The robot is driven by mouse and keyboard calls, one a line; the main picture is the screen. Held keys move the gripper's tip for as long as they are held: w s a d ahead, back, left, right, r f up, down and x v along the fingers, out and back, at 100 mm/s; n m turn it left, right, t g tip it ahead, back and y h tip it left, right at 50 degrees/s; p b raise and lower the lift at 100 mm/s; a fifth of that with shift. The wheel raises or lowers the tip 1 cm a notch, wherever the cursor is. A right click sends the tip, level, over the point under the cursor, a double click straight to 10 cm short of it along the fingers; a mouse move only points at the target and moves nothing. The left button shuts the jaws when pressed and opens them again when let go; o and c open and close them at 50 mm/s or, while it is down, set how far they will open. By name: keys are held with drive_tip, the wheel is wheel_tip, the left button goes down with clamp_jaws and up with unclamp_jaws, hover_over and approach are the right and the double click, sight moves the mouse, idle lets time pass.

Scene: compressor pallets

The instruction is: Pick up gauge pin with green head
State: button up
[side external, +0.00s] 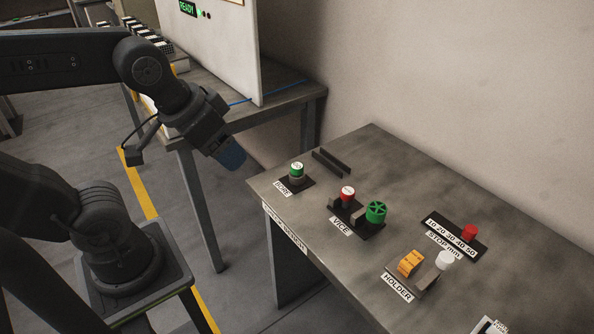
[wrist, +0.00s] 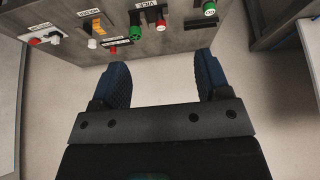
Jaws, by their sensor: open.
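In the wrist view my gripper (wrist: 160,68) is open, with nothing between the fingers.
A panelled bench stands at the back left.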

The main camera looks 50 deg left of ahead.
drive_tip(key=w+a+f+n+y, duration=0.1)
drive_tip(key=w+a+n, duration=0.2)
drive_tip(key=w, duration=0.4)
drive_tip(key=n+g+y, duration=0.2)
drive_tip(key=n, duration=0.4)
hover_over(297, 166)
drive_tip(key=s+d, duration=0.1)
drive_tip(key=s, duration=0.1)
wheel_tip(297, 166, down, 20)
drive_tip(key=r, duration=0.1)
drive_tip(key=shift+d+x, duration=0.15)
drive_tip(key=shift+x, duration=1.4)
drive_tip(key=shift+d+x, duration=0.2)
drive_tip(key=shift+x, duration=1.35)
drive_tip(key=shift+c, duration=0.2)
drive_tip(key=c, duration=1)
